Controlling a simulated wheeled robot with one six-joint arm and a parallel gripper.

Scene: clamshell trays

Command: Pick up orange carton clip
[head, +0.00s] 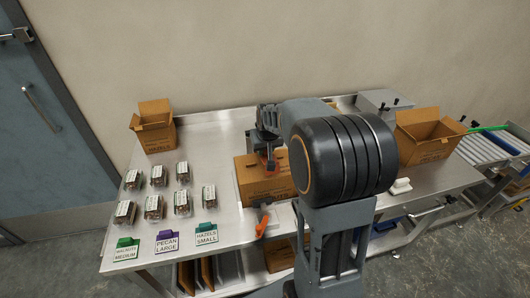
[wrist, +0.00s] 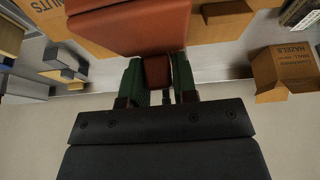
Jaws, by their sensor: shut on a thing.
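The orange carton clip (head: 271,169) shows in the head view over the closed brown carton (head: 250,186) in the middle of the table. My gripper (head: 268,150) is above that carton and shut on the clip. In the wrist view the clip's broad orange-brown body (wrist: 130,26) fills the upper middle, and its narrow part is between the green fingers of my gripper (wrist: 157,74). My arm hides part of the carton's right side. Whether the clip still touches the carton I cannot tell.
An orange-handled tool (head: 262,228) lies at the front of the table. Several clear clamshell trays (head: 158,176) stand at the left behind label signs (head: 167,241). Open cartons stand at back left (head: 155,130) and right (head: 425,140). A roller conveyor (head: 480,148) is far right.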

